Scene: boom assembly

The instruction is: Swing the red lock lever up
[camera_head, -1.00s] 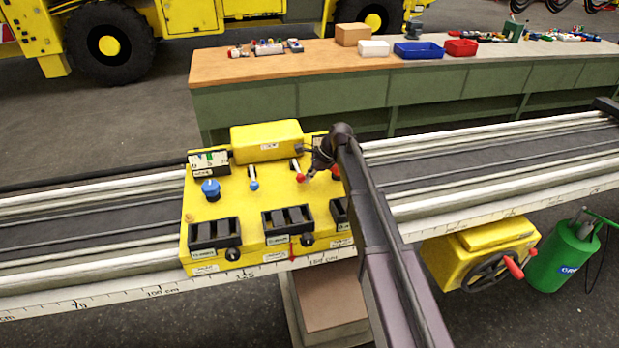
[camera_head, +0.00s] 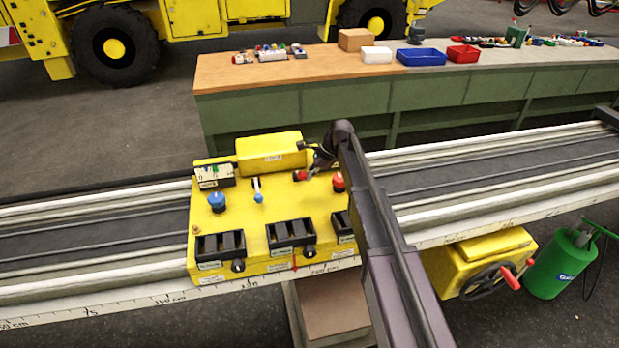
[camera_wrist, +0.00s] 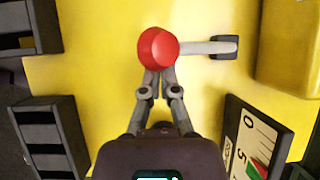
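The red lock lever has a red ball knob (camera_head: 300,175) near the top right of the yellow control box (camera_head: 225,262). In the wrist view its knob (camera_wrist: 158,47) is at the upper middle. A pale rod (camera_wrist: 205,47) runs right from it to a dark slot. My gripper (camera_head: 311,172) is at the lever in the head view. In the wrist view the fingers of my gripper (camera_wrist: 158,76) come together just below the knob and seem shut. The knob covers their very tips, so I cannot see whether they touch it.
A blue-knobbed lever (camera_head: 258,197), a blue knob (camera_head: 217,201) and a red button (camera_head: 338,181) stand on the same box. Black switch blocks (camera_head: 220,244) line its front. A raised yellow housing (camera_head: 270,155) is behind. A workbench (camera_head: 260,105) stands farther back.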

